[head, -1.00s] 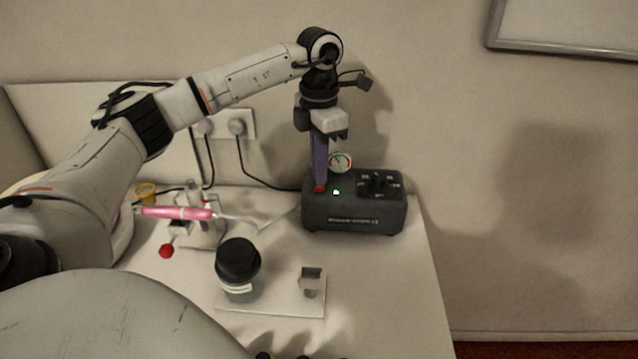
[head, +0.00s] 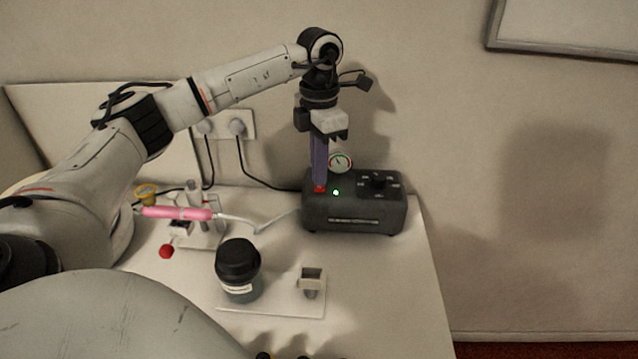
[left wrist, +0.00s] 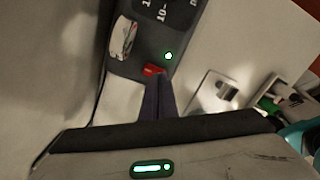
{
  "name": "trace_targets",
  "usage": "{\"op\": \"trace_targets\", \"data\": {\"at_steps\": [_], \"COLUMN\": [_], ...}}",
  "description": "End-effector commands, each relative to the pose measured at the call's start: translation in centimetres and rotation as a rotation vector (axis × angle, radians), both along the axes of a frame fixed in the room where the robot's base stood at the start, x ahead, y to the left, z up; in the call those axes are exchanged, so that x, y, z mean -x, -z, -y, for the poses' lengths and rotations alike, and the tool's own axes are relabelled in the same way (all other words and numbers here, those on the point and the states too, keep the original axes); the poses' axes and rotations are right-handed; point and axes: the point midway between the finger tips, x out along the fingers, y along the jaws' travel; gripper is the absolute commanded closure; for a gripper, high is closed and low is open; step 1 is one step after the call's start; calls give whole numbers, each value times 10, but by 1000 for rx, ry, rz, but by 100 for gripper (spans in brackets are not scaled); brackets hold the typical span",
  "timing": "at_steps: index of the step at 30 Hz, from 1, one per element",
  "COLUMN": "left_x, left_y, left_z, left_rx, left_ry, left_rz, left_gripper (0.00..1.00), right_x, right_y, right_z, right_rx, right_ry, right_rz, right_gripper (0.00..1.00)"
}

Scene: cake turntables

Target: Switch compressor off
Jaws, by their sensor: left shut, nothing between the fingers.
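The compressor (head: 352,212) is a dark grey box at the back right of the table. Its top has a round gauge (head: 340,162), a black knob (head: 378,180), a lit green lamp (head: 336,193) and a red switch (head: 319,189). My left gripper (head: 319,184) is shut and empty, pointing straight down with its tips at the red switch. In the left wrist view the fingertips (left wrist: 158,80) are right beside the red switch (left wrist: 152,70), partly covering it; whether they touch it I cannot tell. The green lamp (left wrist: 168,56) is lit there too.
A pink airbrush (head: 178,213) lies on a stand at the left of the table. A black-lidded jar (head: 238,268) and a small grey holder (head: 311,280) stand on a pale plate in front. A wall socket (head: 236,126) with cables is behind.

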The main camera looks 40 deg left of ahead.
Motion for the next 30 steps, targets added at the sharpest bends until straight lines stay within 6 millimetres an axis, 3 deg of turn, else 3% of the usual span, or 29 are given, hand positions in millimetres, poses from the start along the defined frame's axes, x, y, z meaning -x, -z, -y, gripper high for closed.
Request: {"op": "trace_targets", "data": {"at_steps": [30], "left_x": [0], "left_y": [7], "left_z": [0], "left_rx": [0], "left_ry": [0], "left_rz": [0], "left_gripper": [100], "right_x": [1], "right_y": [4], "right_z": [0], "right_rx": [0], "right_ry": [1], "right_rz": [-1], "right_gripper": [100]}}
